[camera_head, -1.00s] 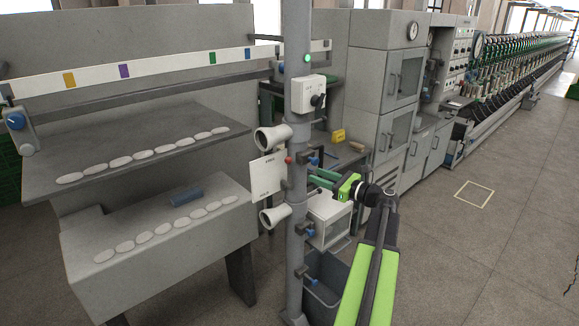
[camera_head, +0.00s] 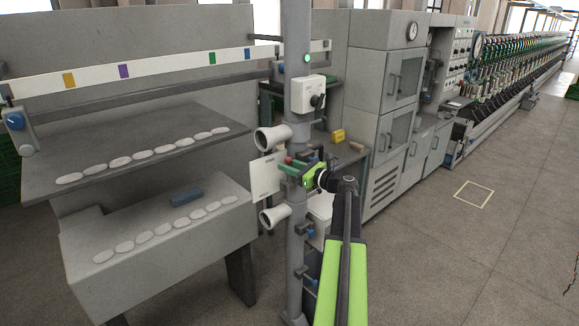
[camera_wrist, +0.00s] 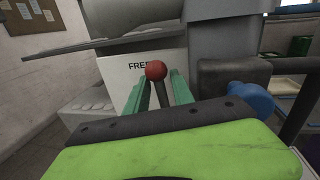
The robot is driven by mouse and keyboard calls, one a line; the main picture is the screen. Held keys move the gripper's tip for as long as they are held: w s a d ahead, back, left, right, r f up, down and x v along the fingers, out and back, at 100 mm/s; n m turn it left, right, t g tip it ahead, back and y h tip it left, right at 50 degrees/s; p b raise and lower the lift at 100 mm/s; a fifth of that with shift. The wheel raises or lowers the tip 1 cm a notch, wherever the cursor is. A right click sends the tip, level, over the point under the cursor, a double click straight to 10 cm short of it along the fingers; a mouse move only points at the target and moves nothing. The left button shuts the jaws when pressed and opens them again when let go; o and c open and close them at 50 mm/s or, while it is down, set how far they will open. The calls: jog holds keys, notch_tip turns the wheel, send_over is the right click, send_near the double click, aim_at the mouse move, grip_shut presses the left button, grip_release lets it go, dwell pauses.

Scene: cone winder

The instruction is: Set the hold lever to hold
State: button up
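The hold lever has a red ball knob (camera_head: 289,160) and a dark stem, mounted on the grey post. In the wrist view the red knob (camera_wrist: 156,70) stands upright in front of a white plate (camera_wrist: 115,70) at the word FREE. My gripper (camera_head: 297,166) is at the lever. Its green fingers (camera_wrist: 158,88) stand apart, one on each side of the stem below the knob, with narrow gaps. Whether either finger touches the stem is unclear.
The grey post (camera_head: 296,225) carries two white cones (camera_head: 272,137), blue-knobbed fittings and a switch box (camera_head: 308,95). In the wrist view a blue knob (camera_wrist: 252,100) is close right of my gripper. A bench with white discs (camera_head: 150,260) stands left. Floor to the right is open.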

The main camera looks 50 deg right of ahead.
grip_shut()
jog(key=shift+d, duration=0.15)
dwell(0.9)
